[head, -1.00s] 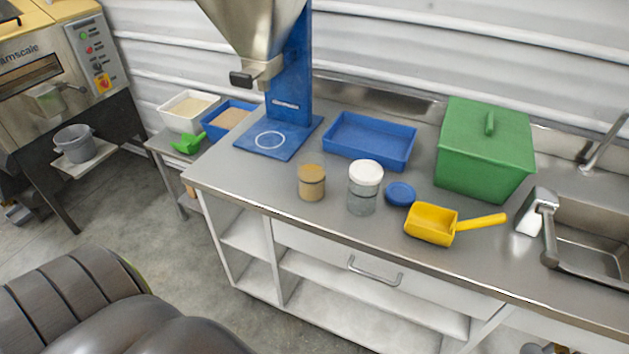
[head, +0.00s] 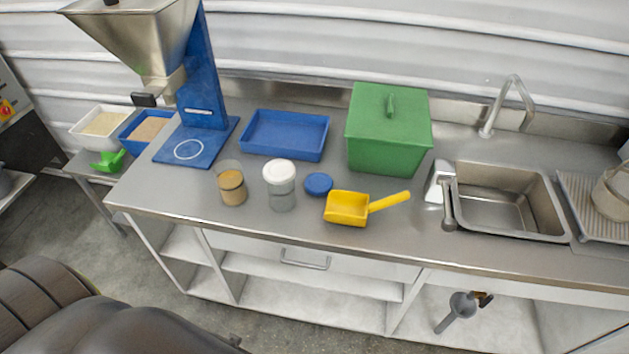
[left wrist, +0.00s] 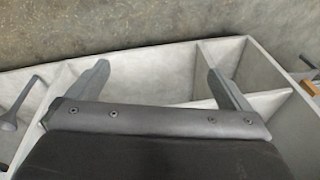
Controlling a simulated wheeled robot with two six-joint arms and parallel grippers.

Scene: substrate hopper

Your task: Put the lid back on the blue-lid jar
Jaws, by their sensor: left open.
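A blue lid (head: 318,184) lies flat on the steel counter. To its left stands a clear jar with a white lid (head: 280,172) on it. Left of that is an open clear jar (head: 232,186) with tan material inside and no lid on top. Neither jar carries a blue lid. In the left wrist view my left gripper (left wrist: 155,85) is open and empty, its two fingers wide apart above the white shelving and floor. No gripper shows in the head view.
A yellow scoop (head: 347,207) lies right of the blue lid. Behind are a blue tray (head: 285,154) and a green lidded bin (head: 388,135). A hopper on a blue stand (head: 203,80) is at left, a sink (head: 505,200) at right. The counter's front strip is clear.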

